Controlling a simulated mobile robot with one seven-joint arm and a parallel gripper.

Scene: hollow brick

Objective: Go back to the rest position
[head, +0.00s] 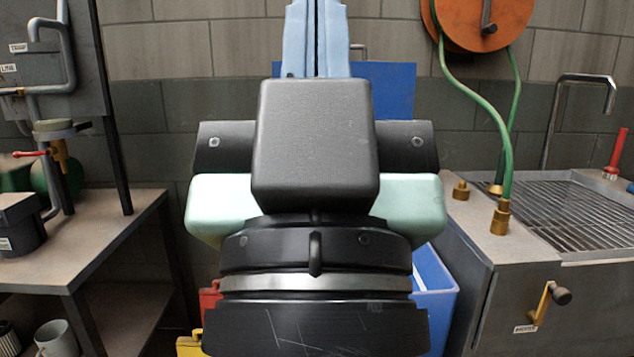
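My gripper (317,12) is in the upper middle of the head view, pointing up and away from me. Its two light blue fingers lie side by side with only a thin dark slit between them, so it looks shut. The fingertips run out at the top edge, and nothing shows between the visible parts. My own wrist, with a black box, pale green sides and a silver ring, fills the middle of the view and hides what is behind it.
A grey bench (85,240) with pipes and valves stands at left, with a mug (57,338) below. A sink counter (530,262) with faucet (583,80) and green hose (478,97) stands at right. A blue bin (434,285) shows partly behind my wrist. A block wall closes the back.

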